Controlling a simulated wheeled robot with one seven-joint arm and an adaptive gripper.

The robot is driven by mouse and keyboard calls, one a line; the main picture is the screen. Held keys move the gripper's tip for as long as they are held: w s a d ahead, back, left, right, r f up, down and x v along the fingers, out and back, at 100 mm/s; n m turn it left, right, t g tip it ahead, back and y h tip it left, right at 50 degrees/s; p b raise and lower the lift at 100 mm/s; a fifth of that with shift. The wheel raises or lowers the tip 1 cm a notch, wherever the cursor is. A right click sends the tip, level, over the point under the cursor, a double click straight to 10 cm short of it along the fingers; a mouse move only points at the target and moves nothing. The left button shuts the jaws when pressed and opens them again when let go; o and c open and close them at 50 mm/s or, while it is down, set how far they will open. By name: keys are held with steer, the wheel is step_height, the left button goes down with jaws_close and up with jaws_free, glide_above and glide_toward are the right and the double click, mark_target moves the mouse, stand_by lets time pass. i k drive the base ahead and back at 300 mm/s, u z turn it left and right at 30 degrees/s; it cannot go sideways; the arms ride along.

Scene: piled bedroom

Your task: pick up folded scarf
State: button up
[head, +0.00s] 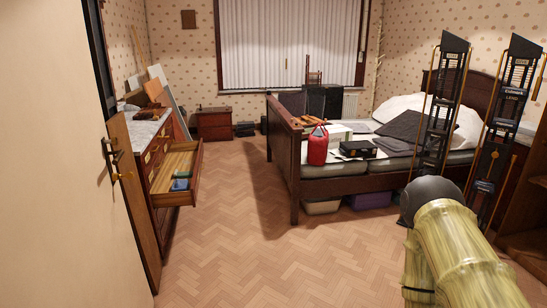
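I cannot tell for sure which thing is the folded scarf. A small blue and green bundle (180,182) that may be folded cloth lies in the open drawer (180,198) of the dresser at the left. A flat dark grey cloth (405,128) lies on the bed (335,187). My arm rises from the lower right corner and ends, as far as I see it, at a dark rounded joint. My gripper does not show clearly anywhere. Both cloths are well away from my visible arm.
A red container (317,147) and a black case (357,149) stand on the bed. Two tall dark rack-like uprights (438,115) (500,125) stand behind my arm. A door (55,150) fills the left edge. The herringbone floor (240,235) is clear between dresser and bed.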

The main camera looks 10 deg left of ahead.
mark_target(179, 185)
steer(key=u, duration=0.15)
steer(key=i, duration=1.65)
steer(key=u, duration=0.6)
steer(key=i, duration=1.6)
steer(key=u, duration=0.7)
steer(key=i, duration=0.9)
steer(key=u, duration=0.25)
